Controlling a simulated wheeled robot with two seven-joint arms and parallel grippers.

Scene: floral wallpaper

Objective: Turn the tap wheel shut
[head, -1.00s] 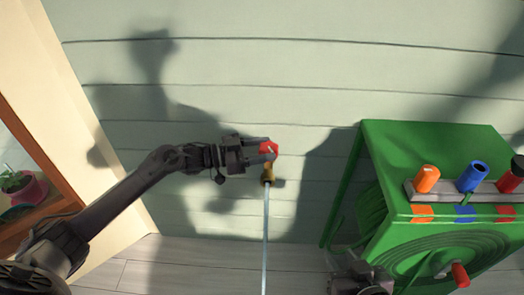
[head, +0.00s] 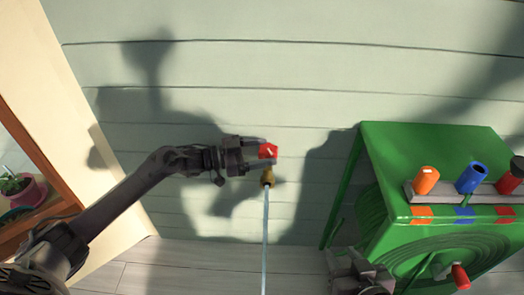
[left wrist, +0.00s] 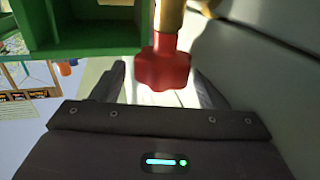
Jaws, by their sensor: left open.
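The red tap wheel (head: 268,152) sits on a brass tap (head: 267,177) in front of the pale green plank wall. A thin stream of water (head: 265,235) runs down from the tap. My left gripper (head: 258,149) reaches in from the left at the wheel. In the left wrist view, its open fingers (left wrist: 160,72) stand on either side of the red wheel (left wrist: 163,66), with gaps visible beside it. My right gripper (head: 357,272) is low in the head view, by the green cart; its fingers are not clear.
A green hose cart (head: 430,140) stands at the right, with orange (head: 426,180) and blue (head: 472,178) nozzles on a rail and a red crank handle (head: 460,277). A window with a potted plant (head: 20,188) is at the far left. The wall around the tap is bare.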

